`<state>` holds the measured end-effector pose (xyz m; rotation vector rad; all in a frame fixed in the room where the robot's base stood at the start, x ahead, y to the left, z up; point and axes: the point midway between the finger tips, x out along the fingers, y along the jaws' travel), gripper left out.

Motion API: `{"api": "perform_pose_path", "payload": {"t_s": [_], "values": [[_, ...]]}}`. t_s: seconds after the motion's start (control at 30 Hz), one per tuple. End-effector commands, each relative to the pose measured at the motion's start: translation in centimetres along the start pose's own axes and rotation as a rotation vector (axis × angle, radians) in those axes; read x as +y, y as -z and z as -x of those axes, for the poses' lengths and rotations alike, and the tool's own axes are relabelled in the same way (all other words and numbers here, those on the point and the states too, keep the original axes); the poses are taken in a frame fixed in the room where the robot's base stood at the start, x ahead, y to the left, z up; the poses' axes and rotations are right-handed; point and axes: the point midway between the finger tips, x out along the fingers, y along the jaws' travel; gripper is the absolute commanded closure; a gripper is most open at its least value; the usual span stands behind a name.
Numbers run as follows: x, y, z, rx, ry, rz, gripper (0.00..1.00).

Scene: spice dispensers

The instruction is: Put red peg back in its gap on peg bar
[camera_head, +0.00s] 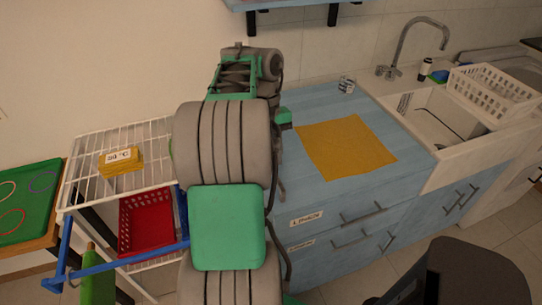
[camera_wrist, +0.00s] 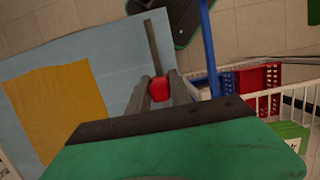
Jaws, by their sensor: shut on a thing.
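In the wrist view, my gripper (camera_wrist: 160,82) is shut on a small red piece, the red peg (camera_wrist: 159,89), which shows between its two grey fingers. Only its blocky red end is visible; the rest is hidden. Below the peg in that picture is the blue worktop and its edge. In the head view, my arm hides the gripper and the peg. I cannot make out the peg bar or its gap for certain in either view.
An orange mat (camera_head: 346,146) lies on the blue worktop (camera_head: 300,185). A sink (camera_head: 432,130) is at right.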

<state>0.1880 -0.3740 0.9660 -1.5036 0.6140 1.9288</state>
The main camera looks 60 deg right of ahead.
Motion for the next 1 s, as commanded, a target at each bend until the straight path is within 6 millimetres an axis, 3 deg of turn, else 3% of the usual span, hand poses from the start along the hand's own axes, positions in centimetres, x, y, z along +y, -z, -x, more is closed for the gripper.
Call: {"api": "perform_pose_path", "payload": {"t_s": [0.43,0.47,0.5,0.77,1.0], "values": [[0.01,0.25,-0.97,0.000,0.000,0.001,0.97],[0.01,0.25,-0.95,0.000,0.000,0.001,0.74],[0.01,0.23,-0.87,0.000,0.000,0.001,0.71],[0.01,0.23,-0.87,0.000,0.000,0.000,0.49],[0.01,0.21,-0.82,0.000,0.000,0.000,0.49]]}}
